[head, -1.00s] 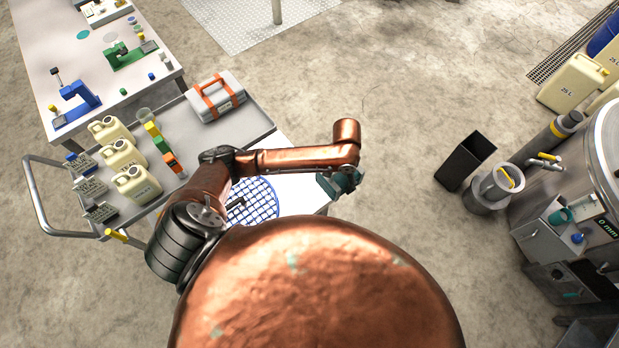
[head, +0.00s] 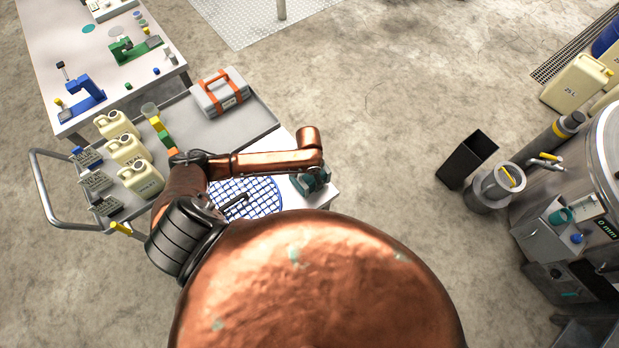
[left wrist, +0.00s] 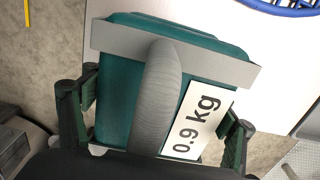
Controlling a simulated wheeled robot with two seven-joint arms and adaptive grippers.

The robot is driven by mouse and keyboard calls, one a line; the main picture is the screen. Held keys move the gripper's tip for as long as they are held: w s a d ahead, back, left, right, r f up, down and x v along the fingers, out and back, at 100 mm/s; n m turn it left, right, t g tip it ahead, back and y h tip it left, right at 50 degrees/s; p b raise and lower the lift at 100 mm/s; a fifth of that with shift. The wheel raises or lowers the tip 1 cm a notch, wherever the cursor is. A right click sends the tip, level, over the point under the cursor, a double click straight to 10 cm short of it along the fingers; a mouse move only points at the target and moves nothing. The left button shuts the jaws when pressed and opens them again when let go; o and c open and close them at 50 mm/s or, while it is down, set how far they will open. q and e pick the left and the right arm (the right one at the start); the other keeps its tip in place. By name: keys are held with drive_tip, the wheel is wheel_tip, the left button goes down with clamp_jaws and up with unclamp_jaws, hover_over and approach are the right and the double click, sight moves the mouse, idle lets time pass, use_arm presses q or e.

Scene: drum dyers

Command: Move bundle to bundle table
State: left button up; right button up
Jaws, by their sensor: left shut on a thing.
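The bundle is a teal block with a grey band and a white "0.9 kg" label, seen close up in the left wrist view (left wrist: 118,95). My left gripper (left wrist: 155,130) is shut on it, with a finger at each side. In the head view the teal bundle (head: 318,184) shows at the end of my copper arm, over or beside the right edge of a white surface (head: 291,196). I cannot tell whether it touches that surface. A round blue grid (head: 262,190) lies on the white surface. My right gripper is not in view.
A grey cart (head: 215,140) adjoining the white surface holds a grey-orange case (head: 220,95) and several cream jugs (head: 125,149). A workbench (head: 60,30) stands at upper left. A black bin (head: 467,161) and steel drum (head: 590,180) stand right. Floor between is clear.

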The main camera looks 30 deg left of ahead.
use_arm(q)
drive_tip(key=shift+w+f, duration=0.1)
drive_tip(key=shift+f, duration=0.65)
drive_tip(key=o, duration=2.1)
drive_tip(key=shift+f, duration=0.15)
wheel_tip(320, 180, up, 12)
drive_tip(key=shift+r, duration=0.15)
